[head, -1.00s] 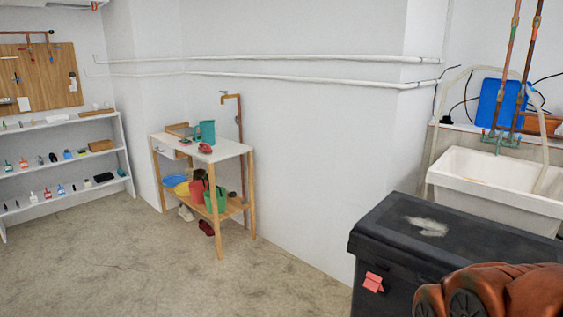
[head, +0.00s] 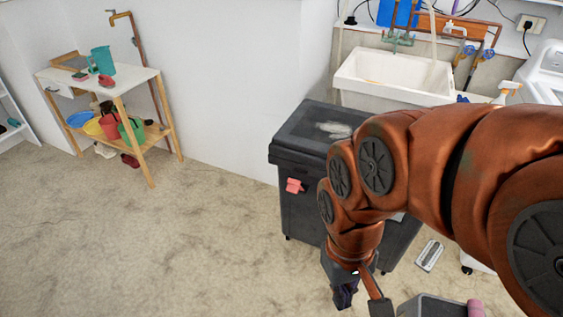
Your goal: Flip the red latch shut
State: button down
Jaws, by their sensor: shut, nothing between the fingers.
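The red latch (head: 294,185) is on the front of a black lidded chest (head: 296,150), just below the lid's edge. The lid looks closed. The latch is small here, and I cannot tell its exact angle. My gripper (head: 345,298) hangs at the end of my bent orange-brown arm, low in the head view, to the right of and below the latch. It is shut, empty and clear of the latch. My arm hides much of the chest's right side.
A white sink (head: 395,78) stands behind the chest. A grey bin (head: 425,306) is at the bottom, and a small grey item (head: 430,256) lies on the floor right of the chest. A wooden table (head: 98,78) stands at the left wall. The floor left of the chest is open.

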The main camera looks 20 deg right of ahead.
aim_at(294, 185)
jog(key=z, duration=0.6)
jog(key=k, duration=0.65)
jog(key=z, duration=0.8)
jog(key=i, duration=0.35)
jog(key=u, duration=2.95)
